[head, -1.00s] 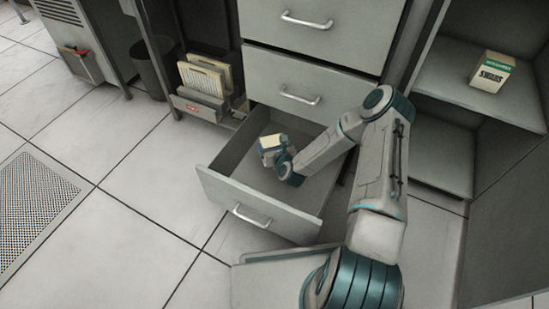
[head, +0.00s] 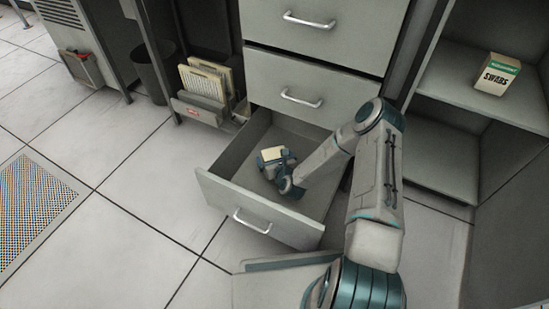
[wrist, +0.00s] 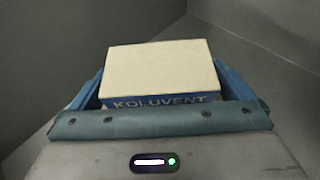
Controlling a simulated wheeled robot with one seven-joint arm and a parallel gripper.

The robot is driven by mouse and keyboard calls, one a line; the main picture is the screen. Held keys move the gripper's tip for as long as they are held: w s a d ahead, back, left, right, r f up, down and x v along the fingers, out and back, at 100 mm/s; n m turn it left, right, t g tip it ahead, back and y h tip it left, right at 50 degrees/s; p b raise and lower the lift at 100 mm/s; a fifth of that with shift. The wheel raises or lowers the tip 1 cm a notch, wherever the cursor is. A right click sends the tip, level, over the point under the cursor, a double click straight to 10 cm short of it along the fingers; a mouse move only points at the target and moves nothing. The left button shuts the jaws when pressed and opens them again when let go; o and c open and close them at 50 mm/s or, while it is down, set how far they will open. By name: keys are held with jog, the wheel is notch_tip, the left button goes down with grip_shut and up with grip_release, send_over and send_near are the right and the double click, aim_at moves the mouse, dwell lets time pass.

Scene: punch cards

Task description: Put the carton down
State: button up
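The carton (wrist: 160,70) is a cream box with a blue band lettered "KOLUVENT". In the wrist view it sits between the two blue fingers of my gripper (wrist: 160,88), one on each side. In the head view the carton (head: 272,153) is inside the open bottom drawer (head: 262,208), with my gripper (head: 273,160) around it. The gripper appears shut on the carton. Whether the carton's underside touches the drawer floor is hidden.
The drawer's front and side walls surround my gripper; its floor looks otherwise empty. Closed drawers (head: 300,85) are above. A shelf unit (head: 450,85) at right holds a swabs box (head: 497,75). A file holder (head: 202,95) and a dark bin (head: 153,68) stand at left.

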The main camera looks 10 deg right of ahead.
jog(key=shift+r, duration=0.15)
jog(key=p+v, duration=0.3)
jog(key=v, duration=0.4)
jog(key=s+d+r+n+g+h, duration=0.1)
jog(key=s+d+r+n+g, duration=0.15)
jog(key=r+n, duration=0.45)
jog(key=s+d+r+n+g, duration=0.1)
jog(key=s+r+n+g, duration=0.15)
jog(key=r+n, duration=0.45)
jog(key=s+d+r+n+g+h, duration=0.1)
jog(key=r+n+g, duration=0.2)
jog(key=r+n, duration=0.4)
jog(key=s+r+n+g, duration=0.2)
jog(key=s+r+n, duration=0.4)
jog(key=s+r, duration=0.2)
jog(key=s+d+r+n+g, duration=0.1)
jog(key=s+r+n, duration=0.5)
jog(key=s, duration=0.7)
notch_tip(320, 180, up, 2)
jog(key=shift+r+n+g+h, duration=0.1)
jog(key=shift+n+g+h, duration=0.25)
jog(key=shift+g, duration=0.35)
jog(key=shift+d, duration=0.15)
jog(key=shift+c, duration=0.3)
